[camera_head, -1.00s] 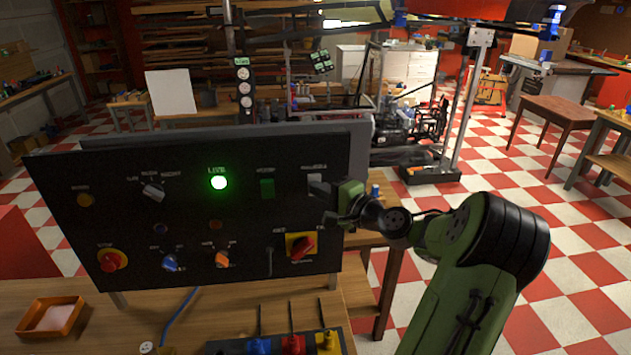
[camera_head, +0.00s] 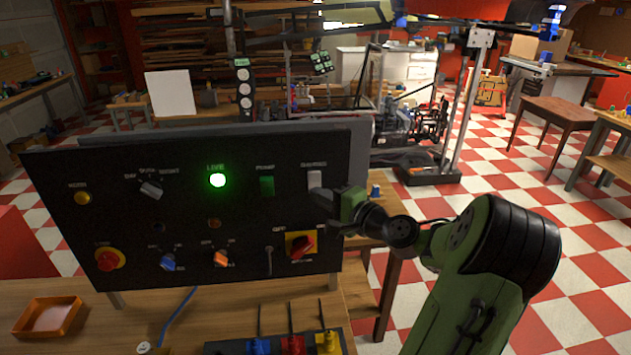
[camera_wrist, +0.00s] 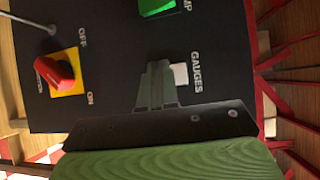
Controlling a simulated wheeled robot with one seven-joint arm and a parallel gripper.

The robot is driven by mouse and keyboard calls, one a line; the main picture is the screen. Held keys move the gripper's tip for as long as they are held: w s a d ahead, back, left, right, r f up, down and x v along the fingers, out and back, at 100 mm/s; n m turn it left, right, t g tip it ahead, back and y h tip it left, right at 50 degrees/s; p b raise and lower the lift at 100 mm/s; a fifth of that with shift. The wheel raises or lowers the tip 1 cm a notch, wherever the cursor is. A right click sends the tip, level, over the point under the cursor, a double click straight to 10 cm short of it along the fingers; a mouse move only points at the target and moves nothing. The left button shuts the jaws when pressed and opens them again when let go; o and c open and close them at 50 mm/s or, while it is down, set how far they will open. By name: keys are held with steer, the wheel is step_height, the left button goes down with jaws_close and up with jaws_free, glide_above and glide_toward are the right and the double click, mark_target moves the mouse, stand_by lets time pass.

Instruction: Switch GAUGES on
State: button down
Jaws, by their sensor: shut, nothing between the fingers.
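The GAUGES switch (camera_head: 315,180) is a white rocker at the upper right of the black panel (camera_head: 120,220). It also shows in the wrist view (camera_wrist: 181,75), beside the GAUGES label. My gripper (camera_head: 322,197) is shut and empty, just below and in front of the switch in the head view. In the wrist view its fingertips (camera_wrist: 157,68) lie close beside the switch and overlap its near edge. I cannot tell whether they touch it. Which way the rocker is tipped is not clear.
The green PUMP switch (camera_head: 266,186) is left of GAUGES, and the green LIVE lamp (camera_head: 218,180) is lit. A red rotary switch on a yellow plate (camera_head: 301,245) sits below; it also shows in the wrist view (camera_wrist: 58,74). Blue, red and yellow items (camera_head: 292,345) stand in front.

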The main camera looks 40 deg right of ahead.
steer(key=s, duration=0.1)
steer(key=s+a+f+b, duration=0.2)
steer(key=shift+s+a, duration=0.15)
steer(key=shift+s, duration=0.05)
steer(key=shift+w, duration=0.1)
stand_by(0.4)
